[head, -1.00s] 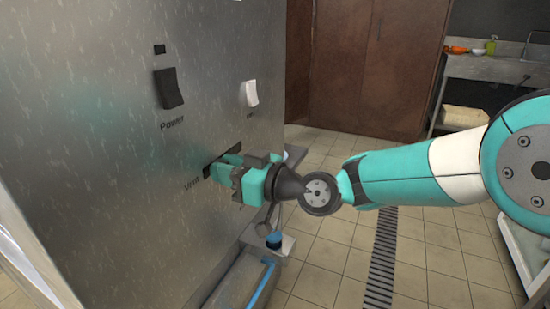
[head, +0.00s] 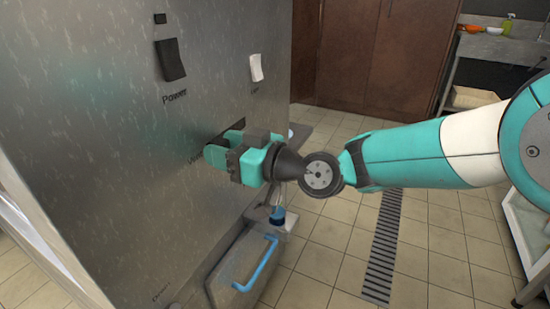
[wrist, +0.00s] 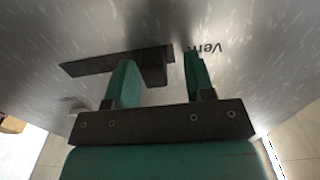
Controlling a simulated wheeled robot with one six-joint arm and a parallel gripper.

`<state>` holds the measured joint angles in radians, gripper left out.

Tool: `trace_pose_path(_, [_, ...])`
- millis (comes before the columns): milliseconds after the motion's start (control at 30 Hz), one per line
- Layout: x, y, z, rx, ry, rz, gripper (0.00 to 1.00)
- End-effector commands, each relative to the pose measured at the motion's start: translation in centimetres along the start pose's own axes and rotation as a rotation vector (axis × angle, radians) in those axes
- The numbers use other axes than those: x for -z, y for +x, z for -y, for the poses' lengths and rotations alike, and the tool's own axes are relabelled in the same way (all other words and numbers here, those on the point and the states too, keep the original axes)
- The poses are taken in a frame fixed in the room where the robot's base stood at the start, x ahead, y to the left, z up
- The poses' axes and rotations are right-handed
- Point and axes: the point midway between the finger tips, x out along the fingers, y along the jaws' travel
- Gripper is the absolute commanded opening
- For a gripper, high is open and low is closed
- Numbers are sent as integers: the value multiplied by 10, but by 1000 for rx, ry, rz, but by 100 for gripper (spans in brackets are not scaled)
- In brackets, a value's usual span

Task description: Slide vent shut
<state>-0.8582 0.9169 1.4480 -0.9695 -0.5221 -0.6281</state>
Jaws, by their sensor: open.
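The vent (head: 228,130) is a dark horizontal slot in the steel front panel, its label partly hidden by my gripper in the head view. In the wrist view the slot (wrist: 90,64) shows upside down with the word "Vent" beside one end. A dark block-shaped slider tab (wrist: 156,72) stands out at the slot's end nearest the label. My gripper (head: 222,147) is at the panel over the slot. In the wrist view its green fingers (wrist: 160,72) are apart, with the tab between them, closer to the left finger. I cannot tell whether that finger touches it.
Above the slot are a black Power switch (head: 170,60) and a white switch (head: 256,68). Below is a ledge with a blue-capped item (head: 277,215) and a blue handle (head: 262,262). Tiled floor (head: 330,235) to the right is open, with a drain grate (head: 384,245).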

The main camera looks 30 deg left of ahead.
Motion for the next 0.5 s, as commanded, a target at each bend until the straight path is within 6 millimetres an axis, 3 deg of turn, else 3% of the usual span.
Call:
trace_pose_path(167, [0,-20,-2,-4,1,1,49])
trace_pose_path(500, [-2,-106,-2,-6,4,2,49])
